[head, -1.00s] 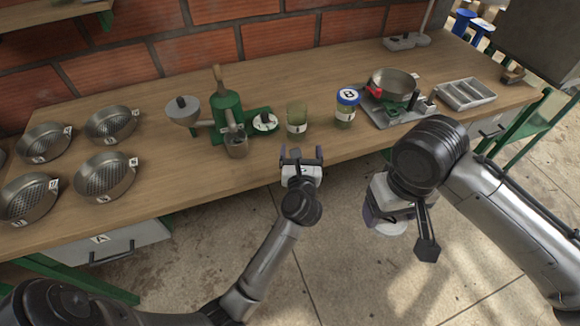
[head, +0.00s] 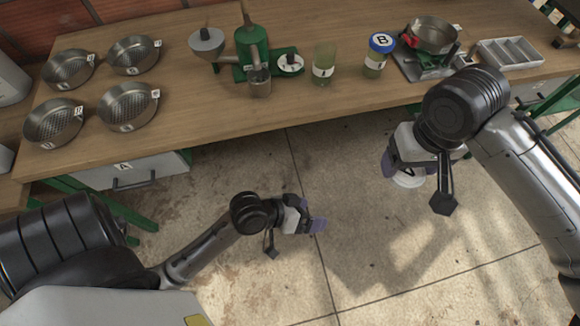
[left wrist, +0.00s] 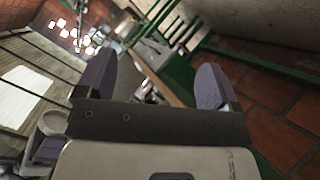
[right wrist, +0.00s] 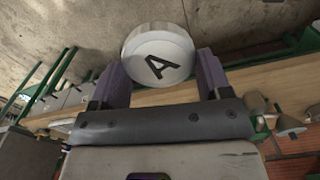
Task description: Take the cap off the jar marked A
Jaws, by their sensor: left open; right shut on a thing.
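A white cap marked A (right wrist: 158,58) is between the fingers of my right gripper (right wrist: 158,82), which is shut on it. In the head view the right gripper (head: 395,170) holds the white cap (head: 408,181) over the floor, off the table's front edge. An open greenish glass jar (head: 324,62) with a white label stands upright on the table; its label is too small to read. My left gripper (head: 316,224) is open and empty over the floor, well below the table edge. Its spread fingers (left wrist: 152,88) show in the left wrist view.
A jar with a blue cap marked B (head: 379,53) stands right of the open jar. A green pulper (head: 252,50) is to its left, a scale with a pan (head: 432,36) and a divided tray (head: 508,53) to the right. Several metal strainers (head: 127,105) sit at the left.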

